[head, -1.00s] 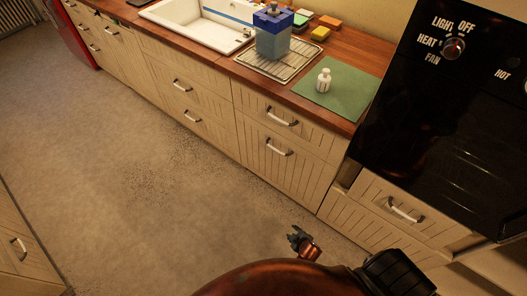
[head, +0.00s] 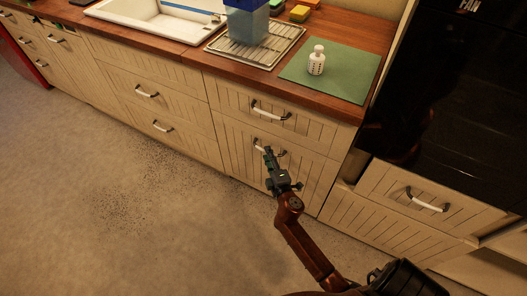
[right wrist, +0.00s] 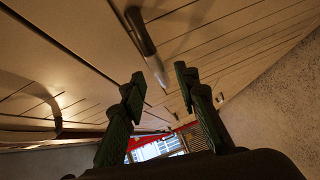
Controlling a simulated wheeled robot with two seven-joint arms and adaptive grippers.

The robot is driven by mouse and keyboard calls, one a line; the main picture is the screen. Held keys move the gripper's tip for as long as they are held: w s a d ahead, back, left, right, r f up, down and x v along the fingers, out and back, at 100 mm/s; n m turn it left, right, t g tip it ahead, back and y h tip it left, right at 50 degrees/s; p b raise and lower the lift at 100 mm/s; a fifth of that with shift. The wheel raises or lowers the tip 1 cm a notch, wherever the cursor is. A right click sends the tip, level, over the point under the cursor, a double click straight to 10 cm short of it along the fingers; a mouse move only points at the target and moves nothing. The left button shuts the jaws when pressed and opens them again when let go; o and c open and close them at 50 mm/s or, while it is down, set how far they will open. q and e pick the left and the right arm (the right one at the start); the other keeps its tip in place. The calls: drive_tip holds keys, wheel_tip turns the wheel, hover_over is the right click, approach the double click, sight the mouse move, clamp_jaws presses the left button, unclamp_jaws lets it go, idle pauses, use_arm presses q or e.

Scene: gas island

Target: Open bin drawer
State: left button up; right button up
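A cream cabinet under the counter has an upper drawer (head: 300,128) and a deeper lower drawer front (head: 235,148), both shut. I cannot tell from any label which is the bin drawer. My right gripper (head: 269,158) is at the lower drawer, overlapping its curved metal handle (head: 259,146), which is partly hidden. In the right wrist view, the right gripper (right wrist: 160,78) is open, with its fingers apart. A metal handle (right wrist: 140,30) shows just beyond the fingertips, and I see no grip on it. My left gripper is out of view.
A wooden counter (head: 190,52) above holds a sink (head: 150,18), a wire rack (head: 280,50) and a white bottle (head: 317,62) on a green mat (head: 345,75). A black oven (head: 440,110) stands right. Open floor (head: 130,220) lies left.

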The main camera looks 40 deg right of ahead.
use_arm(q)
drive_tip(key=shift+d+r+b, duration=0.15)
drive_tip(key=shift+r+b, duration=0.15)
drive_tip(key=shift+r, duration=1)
use_arm(e)
drive_tip(key=shift+x, duration=1.55)
drive_tip(key=shift+c, duration=0.3)
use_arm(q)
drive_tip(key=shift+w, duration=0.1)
use_arm(e)
clamp_jaws()
